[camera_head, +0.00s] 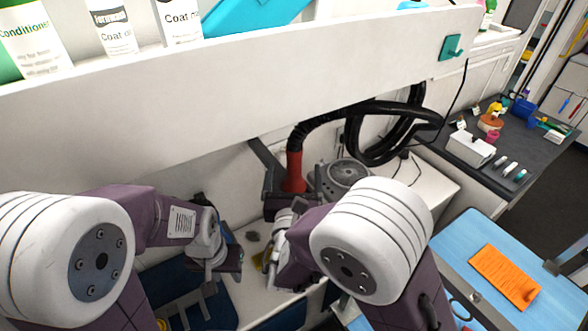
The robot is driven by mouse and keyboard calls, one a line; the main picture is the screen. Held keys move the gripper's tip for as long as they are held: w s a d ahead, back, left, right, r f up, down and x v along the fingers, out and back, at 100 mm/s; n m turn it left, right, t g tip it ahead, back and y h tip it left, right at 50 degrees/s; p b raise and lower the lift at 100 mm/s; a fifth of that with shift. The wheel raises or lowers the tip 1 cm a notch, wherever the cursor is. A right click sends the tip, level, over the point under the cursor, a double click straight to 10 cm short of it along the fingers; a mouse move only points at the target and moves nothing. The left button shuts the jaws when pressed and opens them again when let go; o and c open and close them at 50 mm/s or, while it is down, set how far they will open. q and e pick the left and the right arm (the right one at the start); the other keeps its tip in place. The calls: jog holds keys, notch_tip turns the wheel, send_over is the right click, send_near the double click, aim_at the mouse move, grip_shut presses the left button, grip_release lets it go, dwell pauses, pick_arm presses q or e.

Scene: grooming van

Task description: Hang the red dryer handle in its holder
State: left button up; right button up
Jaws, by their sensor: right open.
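The red dryer handle (294,172) stands roughly upright below the white shelf, near the middle of the head view. A black ribbed hose (322,122) runs from its top to the right. My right gripper (284,178) is open at the handle, with grey finger parts beside it; I cannot tell whether they touch it. The handle's lower end is hidden by my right wrist. My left gripper (226,264) is lower and to the left, apart from the handle; its jaw gap is not clear. I cannot make out the holder with certainty.
The shelf (230,88) carries bottles and overhangs the handle. A round grey dryer unit (348,174) and looped black hose lie just right of it. A blue table (465,245) with an orange item (505,277) is at right. A dark counter (530,150) holds small items.

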jog(key=shift+s+b, duration=0.3)
jog(key=shift+s, duration=1.6)
jog(key=shift+f, duration=0.1)
